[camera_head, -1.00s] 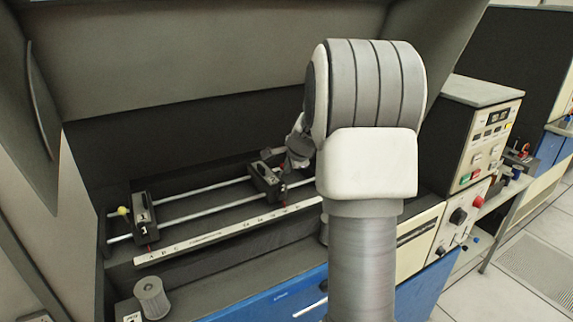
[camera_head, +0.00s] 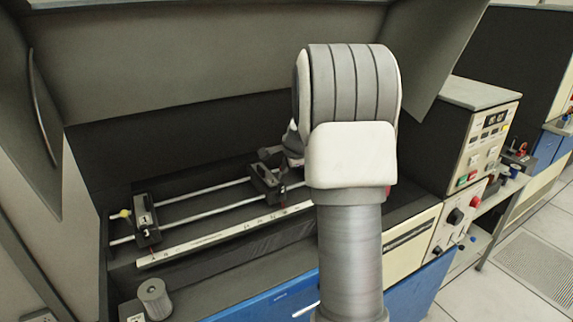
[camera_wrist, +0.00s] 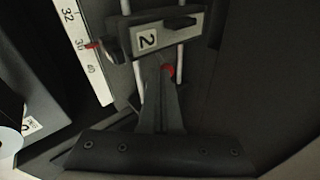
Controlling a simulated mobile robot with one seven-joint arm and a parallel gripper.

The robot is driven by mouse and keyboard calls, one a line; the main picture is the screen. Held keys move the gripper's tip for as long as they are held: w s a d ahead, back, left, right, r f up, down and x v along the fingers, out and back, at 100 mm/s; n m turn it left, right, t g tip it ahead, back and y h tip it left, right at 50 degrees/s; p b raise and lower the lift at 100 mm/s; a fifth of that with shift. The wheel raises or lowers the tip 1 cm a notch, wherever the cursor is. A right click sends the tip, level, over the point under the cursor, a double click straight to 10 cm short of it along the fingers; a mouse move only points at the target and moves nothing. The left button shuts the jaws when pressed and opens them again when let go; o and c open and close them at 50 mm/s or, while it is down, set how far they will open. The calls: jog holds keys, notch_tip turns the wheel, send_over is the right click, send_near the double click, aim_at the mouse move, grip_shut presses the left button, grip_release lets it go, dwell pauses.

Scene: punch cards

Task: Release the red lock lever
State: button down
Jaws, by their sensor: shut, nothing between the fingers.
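In the wrist view a dark carriage with a plate marked 2 (camera_wrist: 150,40) sits across two pale rails. A thin red pointer (camera_wrist: 92,46) sticks out from the carriage's other side toward the scale. In the head view the carriage (camera_head: 265,182) is on the rails, with my wrist beside it; the lever is not distinguishable there.
A white scale strip (camera_head: 215,236) runs along the rails' front. Another carriage (camera_head: 146,224) with a yellow knob (camera_head: 121,214) is at the left. A grey cylinder (camera_head: 154,297) stands at the front left. A control box (camera_head: 482,140) is at the right.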

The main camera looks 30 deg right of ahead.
jog(key=shift+w+r+g+p, duration=0.35)
jog(key=shift+w+g+p, duration=0.1)
jog(key=shift+p, duration=1.15)
jog(key=shift+w+d+r+p, duration=0.1)
jog(key=shift+w+r+p, duration=0.3)
jog(key=shift+p, duration=0.95)
jog(key=shift+w+p, duration=0.35)
jog(key=shift+w, duration=0.2)
jog(key=shift+w+r, duration=0.15)
jog(key=shift+w, duration=0.5)
jog(key=shift+w+d+p, duration=0.1)
jog(key=shift+w+p, duration=0.35)
jog(key=shift+w, duration=0.5)
jog(key=shift+r, duration=0.25)
jog(key=shift+r+p, duration=0.55)
jog(key=shift+r, duration=0.1)
